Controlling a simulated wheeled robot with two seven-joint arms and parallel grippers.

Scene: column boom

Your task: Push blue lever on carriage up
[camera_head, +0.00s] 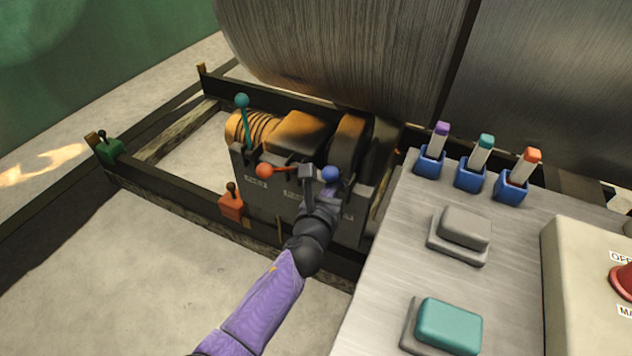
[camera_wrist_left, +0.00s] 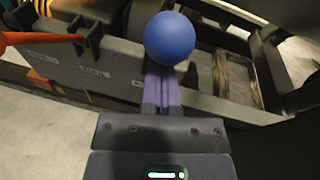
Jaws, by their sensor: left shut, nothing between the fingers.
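The carriage (camera_head: 258,188) is a dark frame box with a row of ball-ended levers. The blue lever's ball (camera_head: 330,174) shows at the right of the row, directly beyond my left gripper (camera_head: 322,190). In the left wrist view the blue ball (camera_wrist_left: 170,38) stands right in front of the tips of my shut left gripper (camera_wrist_left: 162,72). Its lever shaft is hidden, and I cannot tell whether the fingers touch the ball. My right gripper is not in view.
A metal console (camera_head: 400,265) stands at the right, with purple, teal and orange switches (camera_head: 480,152) and large buttons (camera_head: 448,324). A big steel drum (camera_head: 345,55) is behind the carriage. Small green (camera_head: 110,150) and orange (camera_head: 231,205) levers sit on the rail. Floor at the left front is clear.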

